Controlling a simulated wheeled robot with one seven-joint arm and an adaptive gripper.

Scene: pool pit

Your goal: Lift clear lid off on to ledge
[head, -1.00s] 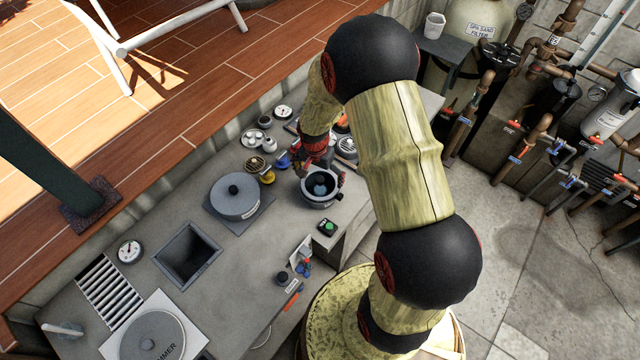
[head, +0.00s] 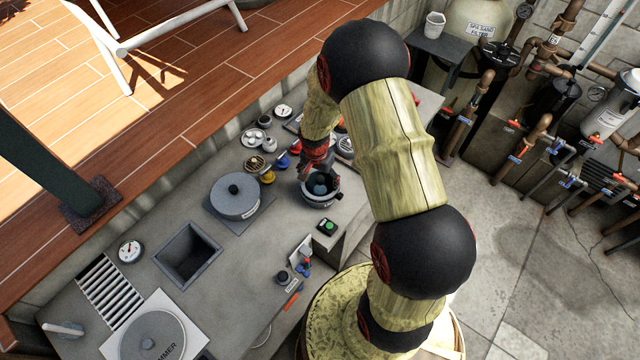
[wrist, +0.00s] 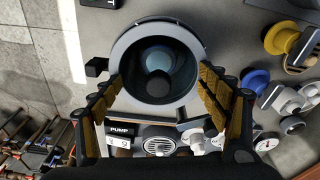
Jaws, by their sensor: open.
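The pump pot (head: 322,201) is a round grey housing with a dark opening, near the right end of the counter. In the wrist view its thick rim (wrist: 122,50) surrounds a bluish disc and a dark round knob (wrist: 158,84). The clear lid is hard to make out; I cannot tell its edge from the opening. My gripper (wrist: 160,80) is open, its two fingers on either side of the pot's near part with the knob between them. In the head view my gripper (head: 318,165) is over the pot's back side. I cannot tell whether a finger touches the rim.
A grey lidded pot (head: 236,204) stands left of the pump, beyond it a square opening (head: 188,254). Small valves and gauges crowd the counter behind. A green-button box (head: 327,227) sits at the front edge. Bare counter lies between the pump and the grey pot.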

